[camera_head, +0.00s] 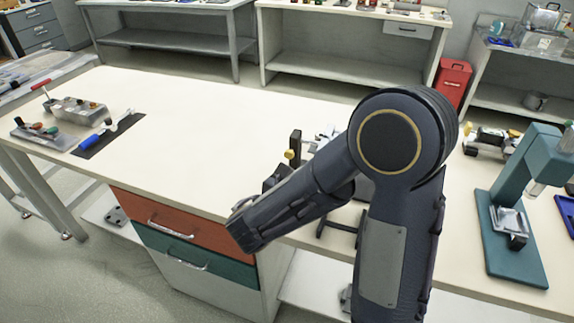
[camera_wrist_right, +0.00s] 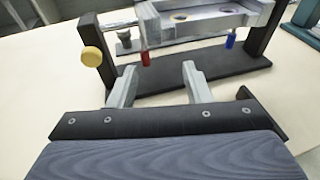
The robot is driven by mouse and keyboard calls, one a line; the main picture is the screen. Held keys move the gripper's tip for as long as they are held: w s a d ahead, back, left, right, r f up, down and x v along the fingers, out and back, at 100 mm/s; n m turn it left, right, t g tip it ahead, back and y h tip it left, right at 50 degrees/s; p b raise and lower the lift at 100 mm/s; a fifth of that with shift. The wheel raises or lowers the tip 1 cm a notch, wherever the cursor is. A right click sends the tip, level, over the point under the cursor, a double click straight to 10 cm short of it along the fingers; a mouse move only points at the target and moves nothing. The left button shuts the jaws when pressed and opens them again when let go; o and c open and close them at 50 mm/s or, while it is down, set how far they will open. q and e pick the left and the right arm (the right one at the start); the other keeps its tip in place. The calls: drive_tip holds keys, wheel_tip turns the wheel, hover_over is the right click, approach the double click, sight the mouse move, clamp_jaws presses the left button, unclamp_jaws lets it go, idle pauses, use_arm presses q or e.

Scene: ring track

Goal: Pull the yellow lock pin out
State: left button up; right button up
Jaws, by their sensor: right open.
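The yellow lock pin (camera_head: 289,154) shows in the head view as a small yellow knob at the side of a dark upright post on the bench. In the right wrist view the yellow knob (camera_wrist_right: 91,60) sits at the left post (camera_wrist_right: 98,40) of a black frame. My right gripper (camera_wrist_right: 160,82) is open and empty, its two pale fingers pointing toward the frame. The pin is to the left of the left finger and apart from it. In the head view my right arm hides most of the fixture and the fingers. My left gripper is in neither view.
The fixture's grey metal block (camera_wrist_right: 205,22) has a red pin (camera_wrist_right: 145,58) and a blue pin (camera_wrist_right: 230,38) hanging below it. A green press (camera_head: 512,225) stands at the right. Tools lie on a dark mat (camera_head: 105,136) at the left. The bench middle is clear.

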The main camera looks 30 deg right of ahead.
sight(288, 156)
drive_tip(key=w+a+n+t, duration=0.5)
drive_tip(key=x, duration=0.7)
drive_tip(key=shift+w+d+f, duration=0.1)
drive_tip(key=shift+d, duration=0.1)
